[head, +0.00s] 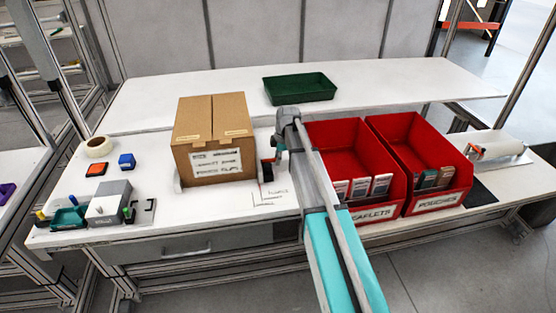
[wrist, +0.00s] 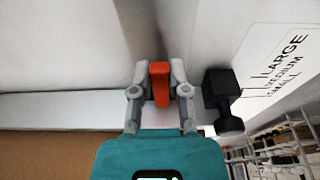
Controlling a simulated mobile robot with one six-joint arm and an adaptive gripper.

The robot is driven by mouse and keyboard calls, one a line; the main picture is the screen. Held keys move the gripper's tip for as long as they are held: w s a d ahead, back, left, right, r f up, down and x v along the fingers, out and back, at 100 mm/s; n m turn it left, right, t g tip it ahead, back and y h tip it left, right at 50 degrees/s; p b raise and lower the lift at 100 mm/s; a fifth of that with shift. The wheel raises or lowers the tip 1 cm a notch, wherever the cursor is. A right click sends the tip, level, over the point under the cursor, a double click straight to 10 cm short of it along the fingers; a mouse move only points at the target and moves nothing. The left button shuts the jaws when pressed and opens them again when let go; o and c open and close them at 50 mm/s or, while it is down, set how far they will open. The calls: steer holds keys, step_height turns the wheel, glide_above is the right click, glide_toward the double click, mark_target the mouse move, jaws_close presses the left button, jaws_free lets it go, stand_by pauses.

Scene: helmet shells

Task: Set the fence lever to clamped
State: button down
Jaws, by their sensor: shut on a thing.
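In the wrist view an orange-red lever (wrist: 160,84) stands between the two grey fingers of my gripper (wrist: 160,92). The fingers are shut on it, one on each side. A black block with a round knob (wrist: 222,100) is just right of the fingers. In the head view my gripper (head: 270,160) is low beside the right side of the cardboard box (head: 212,150), and the arm hides part of that spot. The lever's setting cannot be told from these views.
Printed size marks, LARGE, MEDIUM and SMALL (wrist: 285,60), lie right of the knob. Red bins (head: 340,150) stand close right of my arm. A green tray (head: 300,88) is behind. A grey block (head: 108,200), a tape roll (head: 98,147) and small blocks are at left.

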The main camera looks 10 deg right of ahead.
stand_by(0.3)
steer(key=c, duration=0.6)
jaws_free()
steer(key=shift+f, duration=0.1)
